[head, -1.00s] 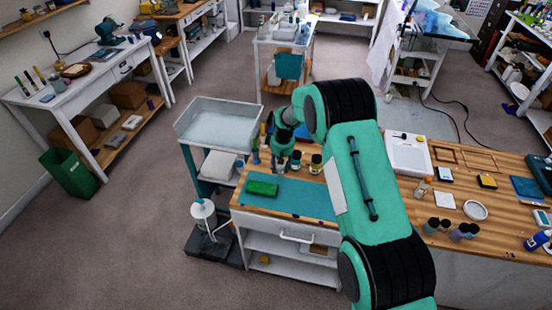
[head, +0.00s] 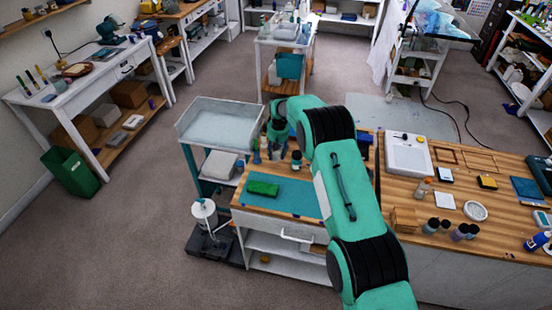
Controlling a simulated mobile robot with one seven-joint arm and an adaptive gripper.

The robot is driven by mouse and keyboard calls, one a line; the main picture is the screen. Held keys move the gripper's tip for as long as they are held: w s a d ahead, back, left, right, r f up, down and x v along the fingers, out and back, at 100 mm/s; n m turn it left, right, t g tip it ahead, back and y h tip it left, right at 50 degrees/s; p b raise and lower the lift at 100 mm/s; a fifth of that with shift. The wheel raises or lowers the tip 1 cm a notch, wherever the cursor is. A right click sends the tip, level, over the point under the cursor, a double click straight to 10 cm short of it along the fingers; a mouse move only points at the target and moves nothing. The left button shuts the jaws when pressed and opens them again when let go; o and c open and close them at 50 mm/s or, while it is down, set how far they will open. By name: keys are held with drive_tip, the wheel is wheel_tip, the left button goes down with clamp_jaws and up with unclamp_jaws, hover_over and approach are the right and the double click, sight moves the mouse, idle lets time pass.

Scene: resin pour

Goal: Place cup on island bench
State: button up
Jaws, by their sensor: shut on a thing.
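My gripper (head: 276,150) hangs below the teal wrist, over the back left part of the wooden bench (head: 412,192), beyond the teal mat. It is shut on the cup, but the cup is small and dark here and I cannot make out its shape. I cannot tell whether the cup touches the surface. My arm crosses the middle of the bench and hides part of its top.
A green block (head: 263,188) lies on the teal mat (head: 297,199). Small bottles stand close to my gripper, including a dark jar (head: 296,160). A pale tray cart (head: 222,126) adjoins at left. A white basin (head: 408,155) and several dark jars (head: 431,226) occupy the right side.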

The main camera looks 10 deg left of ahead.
sight(276, 158)
drive_tip(key=shift+f, duration=0.1)
idle(0.3)
drive_tip(key=shift+f, duration=1.65)
drive_tip(key=shift+f, duration=0.1)
drive_tip(key=o, duration=1.2)
drive_tip(key=shift+s+d+r, duration=0.15)
drive_tip(key=shift+r, duration=1.85)
drive_tip(key=shift+s+d+r, duration=0.1)
drive_tip(key=shift+d+r, duration=0.05)
drive_tip(key=shift+r, duration=1.9)
drive_tip(key=shift+s+d+r, duration=0.15)
drive_tip(key=shift+r, duration=1.85)
drive_tip(key=shift+r, duration=0.15)
